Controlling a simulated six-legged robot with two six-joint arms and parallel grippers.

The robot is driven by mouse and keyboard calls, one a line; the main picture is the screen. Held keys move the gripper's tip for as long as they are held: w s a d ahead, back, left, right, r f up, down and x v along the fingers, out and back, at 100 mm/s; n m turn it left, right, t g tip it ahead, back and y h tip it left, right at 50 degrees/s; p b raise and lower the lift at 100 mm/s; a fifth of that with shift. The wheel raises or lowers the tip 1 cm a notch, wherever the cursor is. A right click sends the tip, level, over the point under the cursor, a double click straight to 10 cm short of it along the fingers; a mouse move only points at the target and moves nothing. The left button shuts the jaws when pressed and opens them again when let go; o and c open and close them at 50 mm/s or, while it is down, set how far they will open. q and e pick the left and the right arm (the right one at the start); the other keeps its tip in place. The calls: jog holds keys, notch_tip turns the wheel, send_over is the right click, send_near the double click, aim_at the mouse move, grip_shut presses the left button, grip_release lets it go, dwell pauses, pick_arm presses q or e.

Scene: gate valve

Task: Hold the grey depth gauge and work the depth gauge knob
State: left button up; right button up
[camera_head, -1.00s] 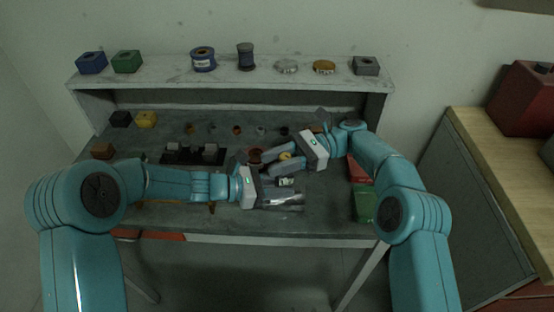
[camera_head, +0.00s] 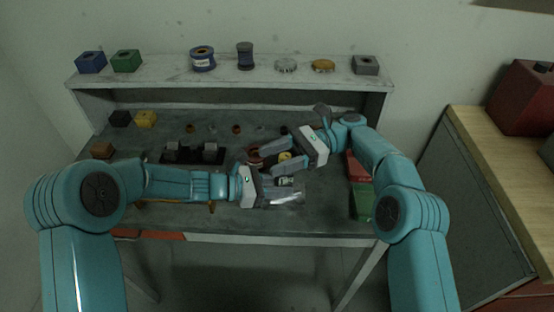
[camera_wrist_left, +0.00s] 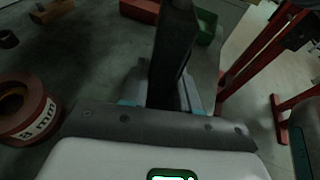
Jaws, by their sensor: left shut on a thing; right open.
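My left gripper (camera_head: 284,190) is low over the front middle of the workbench, shut on a narrow dark grey piece that I take for the depth gauge. In the left wrist view this grey depth gauge (camera_wrist_left: 172,50) stands up between the fingers. In the head view it is small and mostly hidden by the fingers, and I cannot make out its knob. My right gripper (camera_head: 268,160) is open, just behind the left one, with its fingers pointing left. A small yellow thing (camera_head: 285,156) shows between its fingers; I cannot tell whether they touch it.
A red-brown spool (camera_wrist_left: 25,108) lies beside the left gripper. A black block rack (camera_head: 190,156) stands to the left. A red bin (camera_head: 358,167) and a green bin (camera_head: 363,202) are at the right edge. A shelf (camera_head: 225,80) with spools and blocks runs along the back.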

notch_tip(320, 180, up, 9)
dwell(0.3)
jog(key=d+f+m+t+y, duration=0.2)
jog(key=d+f+m+t, duration=0.6)
jog(key=d+t, duration=0.4)
jog(key=shift+n+g, duration=0.3)
jog(key=shift+g, duration=0.1)
jog(key=a, duration=0.3)
jog(key=a+f, duration=0.1)
jog(key=a, duration=0.3)
jog(key=w+a, duration=0.1)
jog(key=a, duration=0.2)
jog(key=shift+a+f, duration=0.15)
jog(key=shift+f, duration=0.05)
jog(key=c, duration=1)
jog(key=shift+o, duration=0.2)
